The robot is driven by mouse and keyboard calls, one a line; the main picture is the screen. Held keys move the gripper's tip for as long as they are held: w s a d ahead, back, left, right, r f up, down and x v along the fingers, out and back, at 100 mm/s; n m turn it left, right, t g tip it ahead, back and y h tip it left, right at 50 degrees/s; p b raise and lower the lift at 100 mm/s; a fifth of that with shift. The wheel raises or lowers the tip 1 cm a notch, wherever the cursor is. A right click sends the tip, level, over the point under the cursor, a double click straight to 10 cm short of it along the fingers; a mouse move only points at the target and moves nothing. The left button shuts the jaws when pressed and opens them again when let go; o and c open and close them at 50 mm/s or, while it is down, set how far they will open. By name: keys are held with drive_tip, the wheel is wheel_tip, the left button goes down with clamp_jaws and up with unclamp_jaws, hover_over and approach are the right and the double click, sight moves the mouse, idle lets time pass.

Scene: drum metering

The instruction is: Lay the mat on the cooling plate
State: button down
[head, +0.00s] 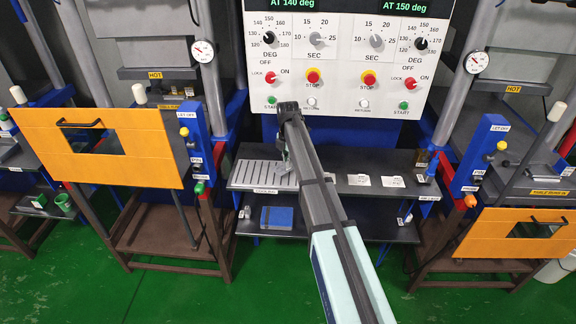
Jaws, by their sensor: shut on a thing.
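The cooling plate (263,174) is a light grey ribbed slab on the dark bench below the control console, left of my arm. My gripper (284,150) is at the far end of my arm, above the right rear part of the plate. It is shown small and is partly hidden by my own arm. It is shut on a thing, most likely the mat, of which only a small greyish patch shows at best. I cannot tell the mat's shape or whether it touches the plate.
The white console (345,60) with knobs and stop buttons stands close behind my gripper. White cards (358,180) lie on the bench right of my arm. A blue book-like object (277,217) lies on the lower shelf. Presses with orange guards (95,165) flank the bench.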

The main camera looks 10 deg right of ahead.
drive_tip(key=shift+f, duration=1.25)
drive_tip(key=shift+f, duration=0.1)
drive_tip(key=c, duration=1.3)
unclamp_jaws()
wheel_tip(320, 180, up, 12)
drive_tip(key=b, duration=0.3)
